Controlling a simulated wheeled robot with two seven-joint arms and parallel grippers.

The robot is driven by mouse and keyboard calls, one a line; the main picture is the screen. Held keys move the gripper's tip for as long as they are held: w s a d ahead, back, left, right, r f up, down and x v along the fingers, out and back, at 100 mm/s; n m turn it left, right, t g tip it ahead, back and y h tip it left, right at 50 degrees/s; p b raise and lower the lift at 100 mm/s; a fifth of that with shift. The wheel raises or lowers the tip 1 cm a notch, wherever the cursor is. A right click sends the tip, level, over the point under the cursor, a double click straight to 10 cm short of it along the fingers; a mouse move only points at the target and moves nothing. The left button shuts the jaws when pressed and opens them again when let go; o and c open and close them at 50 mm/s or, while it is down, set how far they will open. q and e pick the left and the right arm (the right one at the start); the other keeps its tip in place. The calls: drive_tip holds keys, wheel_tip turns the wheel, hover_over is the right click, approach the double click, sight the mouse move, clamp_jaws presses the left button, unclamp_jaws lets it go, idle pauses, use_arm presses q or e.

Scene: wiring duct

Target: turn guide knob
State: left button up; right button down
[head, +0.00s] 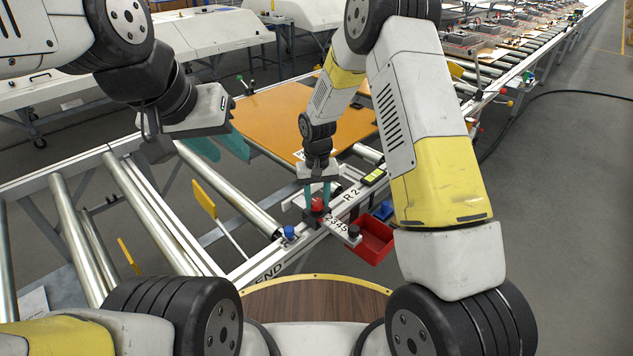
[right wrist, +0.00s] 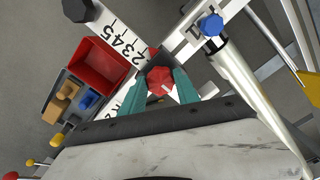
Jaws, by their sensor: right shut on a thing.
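A red knob (head: 318,204) sits on the guide assembly at the conveyor's front rail. It also shows in the right wrist view (right wrist: 159,79). My right gripper (head: 317,195) points down over it, its teal fingers (right wrist: 160,92) shut on the red knob from both sides. A white scale bar with black numbers (head: 337,225) runs under the knob; it shows in the wrist view (right wrist: 124,42) too. My left gripper (head: 222,146), with teal fingers spread apart, hangs empty over the rollers at the left, away from the knob.
A blue knob (head: 289,231) is on the rail left of the red one. A black knob (head: 353,231) ends the scale bar. A red bin (head: 372,240) hangs at the right. An orange-brown panel (head: 300,120) lies behind. Metal rollers (head: 228,187) fill the left.

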sight(318, 202)
drive_tip(key=n, duration=0.6)
drive_tip(key=shift+w+d, duration=0.1)
drive_tip(key=n, duration=0.6)
drive_tip(key=shift+w, duration=0.1)
idle(0.5)
drive_tip(key=c, duration=0.9)
unclamp_jaws()
drive_tip(key=shift+r, duration=3.9)
